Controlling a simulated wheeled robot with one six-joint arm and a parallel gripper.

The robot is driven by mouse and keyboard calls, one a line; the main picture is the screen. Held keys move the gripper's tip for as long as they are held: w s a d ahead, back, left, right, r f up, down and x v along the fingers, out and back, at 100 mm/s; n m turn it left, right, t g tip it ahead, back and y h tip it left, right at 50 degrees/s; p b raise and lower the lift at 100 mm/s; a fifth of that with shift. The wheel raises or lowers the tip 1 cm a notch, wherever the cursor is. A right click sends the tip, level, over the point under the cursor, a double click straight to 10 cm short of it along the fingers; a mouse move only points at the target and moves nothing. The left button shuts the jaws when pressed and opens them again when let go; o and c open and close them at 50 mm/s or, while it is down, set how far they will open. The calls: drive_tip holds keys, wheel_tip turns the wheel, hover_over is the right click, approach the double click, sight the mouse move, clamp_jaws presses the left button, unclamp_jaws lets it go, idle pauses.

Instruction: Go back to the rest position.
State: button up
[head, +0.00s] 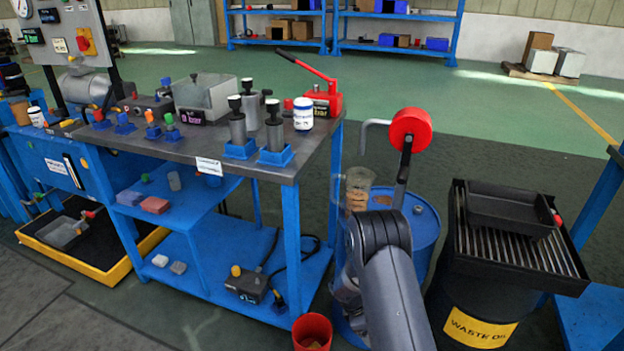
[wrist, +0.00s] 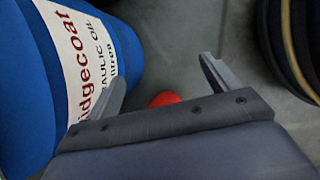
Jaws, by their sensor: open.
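My gripper (wrist: 162,76) shows in the wrist view with its two grey fingers spread wide and nothing between them. It points down toward the dark floor, beside a blue oil drum (wrist: 125,38) with a white label. A red object (wrist: 165,99) shows partly beyond the gripper's palm edge. In the head view my arm reaches forward at the lower middle, in front of a blue drum (head: 424,226). The gripper itself is hidden there behind the arm.
A workbench (head: 240,165) with bottles and fittings stands left of my arm. A red bucket (head: 312,332) is on the floor near it. A crank with a red round part (head: 411,128) rises over the blue drum. A waste oil drum (head: 465,320) with a grate and tray stands right.

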drive_tip(key=s+r+m+g+y+p, duration=0.1)
drive_tip(key=s+r+m+g+p, duration=0.2)
drive_tip(key=r+m+p, duration=0.7)
wheel_tip(320, 180, up, 26)
drive_tip(key=s+d+p, duration=0.1)
drive_tip(key=p, duration=1.4)
drive_tip(key=shift+m+y+p, duration=0.3)
drive_tip(key=shift+m+y, duration=0.1)
